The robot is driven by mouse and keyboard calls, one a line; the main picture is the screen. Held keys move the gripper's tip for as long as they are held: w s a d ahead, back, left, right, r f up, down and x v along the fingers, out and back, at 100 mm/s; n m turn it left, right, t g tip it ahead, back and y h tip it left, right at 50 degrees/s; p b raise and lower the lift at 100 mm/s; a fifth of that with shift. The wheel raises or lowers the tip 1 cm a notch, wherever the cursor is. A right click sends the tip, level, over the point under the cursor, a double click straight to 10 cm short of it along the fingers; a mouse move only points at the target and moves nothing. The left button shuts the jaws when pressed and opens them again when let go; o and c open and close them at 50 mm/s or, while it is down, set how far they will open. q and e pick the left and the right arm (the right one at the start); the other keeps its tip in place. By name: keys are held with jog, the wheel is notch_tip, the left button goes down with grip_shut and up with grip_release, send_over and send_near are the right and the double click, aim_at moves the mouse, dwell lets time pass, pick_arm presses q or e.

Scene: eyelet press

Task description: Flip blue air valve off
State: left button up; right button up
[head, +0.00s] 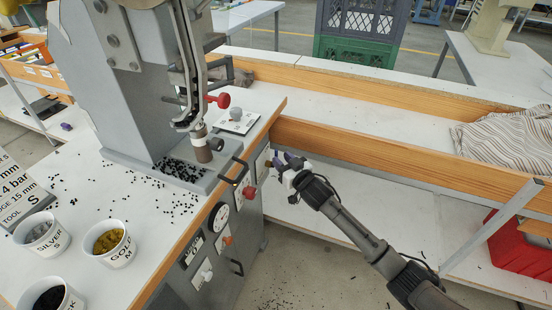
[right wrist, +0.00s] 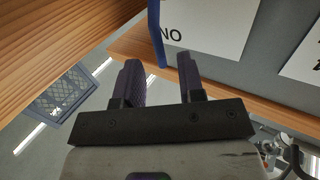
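The blue valve lever (right wrist: 155,35) shows in the right wrist view as a narrow upright bar beside a white label reading "NO". Its lower end appears in the gap between my right fingertips, nearer the right one; I cannot tell how deep between them it lies. My right gripper (right wrist: 160,75) is open, its two dark fingers apart and holding nothing. In the head view my right gripper (head: 282,162) is at the right side of the press cabinet (head: 228,250), and the lever cannot be made out clearly there. My left gripper is not in view.
The cabinet front carries a gauge (head: 219,217), a red knob (head: 249,192) and a black handle (head: 237,268). A wood-edged bench (head: 400,146) runs close behind my right gripper. Cups marked SILVER (head: 42,238) and GOLD (head: 110,243) stand on the press table. Open floor lies below my right arm.

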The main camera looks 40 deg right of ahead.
aim_at(276, 154)
jog(key=shift+w+d+b, duration=0.15)
jog(key=shift+w+b, duration=0.5)
jog(key=shift+w, duration=1.35)
jog(key=shift+c, duration=0.2)
grip_shut()
